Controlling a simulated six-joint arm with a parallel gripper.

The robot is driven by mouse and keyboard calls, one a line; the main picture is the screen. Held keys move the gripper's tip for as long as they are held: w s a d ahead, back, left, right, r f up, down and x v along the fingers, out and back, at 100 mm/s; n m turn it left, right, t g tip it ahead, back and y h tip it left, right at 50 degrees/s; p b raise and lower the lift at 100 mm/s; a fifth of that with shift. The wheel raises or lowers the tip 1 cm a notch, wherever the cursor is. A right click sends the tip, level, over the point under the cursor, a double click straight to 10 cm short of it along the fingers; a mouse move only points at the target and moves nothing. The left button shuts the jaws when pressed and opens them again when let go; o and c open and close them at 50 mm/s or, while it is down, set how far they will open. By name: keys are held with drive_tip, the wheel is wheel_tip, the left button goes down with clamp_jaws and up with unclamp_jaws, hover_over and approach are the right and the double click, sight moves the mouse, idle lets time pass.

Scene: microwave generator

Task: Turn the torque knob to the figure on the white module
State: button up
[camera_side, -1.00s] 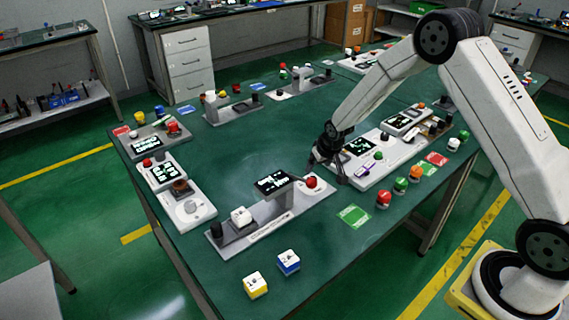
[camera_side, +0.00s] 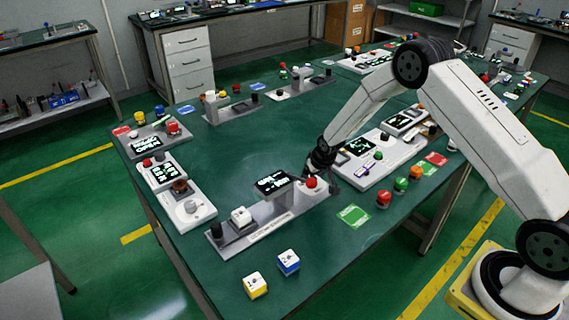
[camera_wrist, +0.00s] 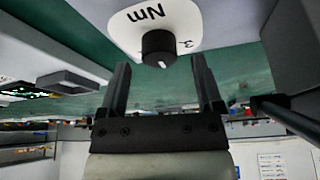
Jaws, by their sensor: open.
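A black torque knob (camera_wrist: 159,47) with a white mark stands on a white plate (camera_wrist: 180,18) marked "Nm" in the wrist view, which shows it upside down. My gripper (camera_wrist: 162,85) is open, with one finger to each side of the knob and nothing held. In the side view, my gripper (camera_side: 327,173) is low beside the right end of a grey module (camera_side: 265,228); I cannot pick out the black knob there. A white module (camera_side: 161,173) with a lit display stands at the left, and another (camera_side: 378,170) stands right of my gripper. Their figures are too small to read.
A red button (camera_side: 311,182) and a tilted display (camera_side: 272,183) are close to my gripper. Red, orange and green knobs (camera_side: 400,184) stand at the right edge. Yellow (camera_side: 255,285) and blue (camera_side: 288,262) cubes lie in front. The table's middle left is clear.

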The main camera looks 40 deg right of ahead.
drive_tip(key=shift+w+f, duration=0.25)
drive_tip(key=shift+f, duration=0.45)
clamp_jaws()
drive_tip(key=shift+d+n+y, duration=0.1)
drive_tip(key=shift+n+y, duration=0.9)
drive_tip(key=shift+n, duration=1.5)
drive_tip(key=shift+n+g+y, duration=0.5)
drive_tip(key=shift+n+y, duration=0.3)
drive_tip(key=shift+n, duration=1.6)
